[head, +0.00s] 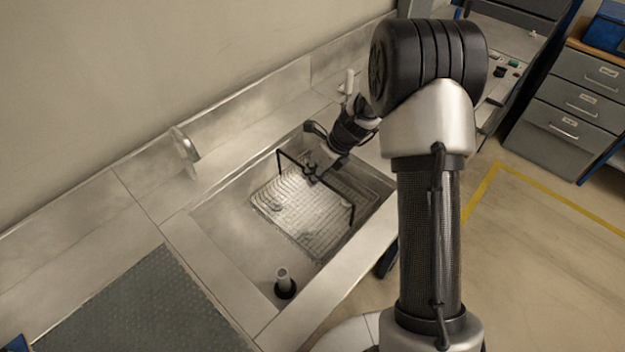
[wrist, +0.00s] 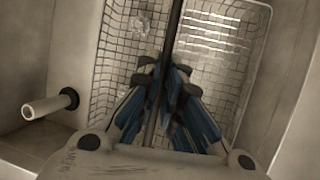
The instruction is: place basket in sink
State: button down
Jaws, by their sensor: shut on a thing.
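The wire basket (head: 300,212) is inside the steel sink (head: 225,215), towards its right part, and looks roughly level. Its black handle (head: 293,160) stands up as an arch across it. My gripper (head: 312,172) is shut on the middle of the handle. In the wrist view my gripper (wrist: 163,85) has its blue-sided fingers closed around the dark handle bar (wrist: 172,35), with the basket mesh (wrist: 215,50) below. I cannot tell whether the basket touches the sink floor.
An upright pipe (head: 283,278) with a black collar stands in the near part of the sink; it shows at left in the wrist view (wrist: 48,105). A tap-like fitting (head: 184,148) is at the back ledge.

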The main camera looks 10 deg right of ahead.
jog(key=shift+f, duration=0.7)
jog(key=c, duration=2.2)
grip_release()
jog(key=shift+f, duration=0.1)
jog(key=o, duration=0.4)
jog(key=shift+o, duration=0.2)
